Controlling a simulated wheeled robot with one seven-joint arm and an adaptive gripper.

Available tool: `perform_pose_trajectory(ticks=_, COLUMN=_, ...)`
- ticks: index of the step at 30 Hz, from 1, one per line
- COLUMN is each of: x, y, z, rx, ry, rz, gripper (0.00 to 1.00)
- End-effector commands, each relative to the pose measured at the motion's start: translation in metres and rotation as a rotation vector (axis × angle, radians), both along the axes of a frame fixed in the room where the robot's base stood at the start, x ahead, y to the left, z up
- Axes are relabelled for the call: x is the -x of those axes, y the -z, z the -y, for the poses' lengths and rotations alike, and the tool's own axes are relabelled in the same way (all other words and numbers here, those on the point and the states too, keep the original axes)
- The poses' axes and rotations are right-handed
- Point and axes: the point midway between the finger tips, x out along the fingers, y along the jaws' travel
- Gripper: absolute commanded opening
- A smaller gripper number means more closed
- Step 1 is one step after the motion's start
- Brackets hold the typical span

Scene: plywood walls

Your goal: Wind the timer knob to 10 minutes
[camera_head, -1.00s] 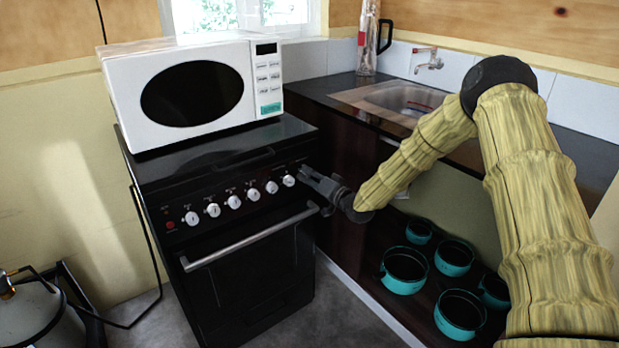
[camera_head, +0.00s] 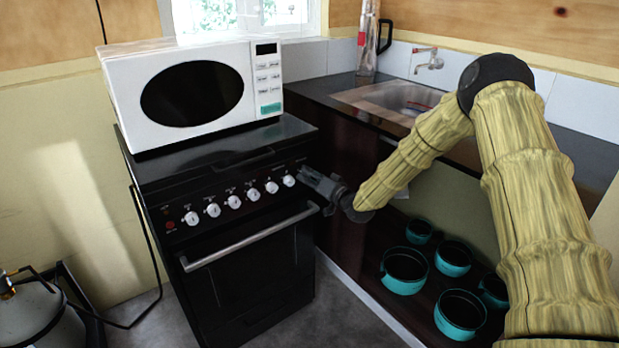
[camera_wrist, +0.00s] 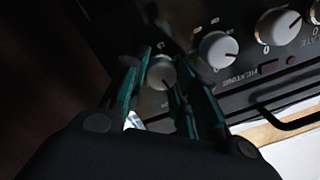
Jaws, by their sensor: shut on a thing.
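The timer knob is the small round knob at the right end of the black oven's knob row, in the head view (camera_head: 289,180). In the wrist view the same knob (camera_wrist: 160,73) sits between the two green-edged fingers of my gripper (camera_wrist: 156,82). The fingers are shut on its sides. Its dark pointer mark shows near its lower right. In the head view my gripper (camera_head: 306,176) reaches the panel from the right, against this knob. Most of the dial markings around it are hidden by the fingers or in shadow.
Several other white knobs (camera_head: 234,201) line the panel to the left. The oven handle (camera_head: 250,238) runs below the row. A white microwave (camera_head: 195,95) stands on top. Teal pots (camera_head: 405,272) sit on the low shelf at right, under the sink counter (camera_head: 320,88).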

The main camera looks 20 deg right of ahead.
Motion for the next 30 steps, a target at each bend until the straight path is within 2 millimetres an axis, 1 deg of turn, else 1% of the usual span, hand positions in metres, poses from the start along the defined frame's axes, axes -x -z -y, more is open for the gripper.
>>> perform_pose_trajectory(ticks=30, x=0.0000, y=-0.0001, z=0.0016, rx=0.095, ry=0.003, rz=0.034, gripper=0.05)
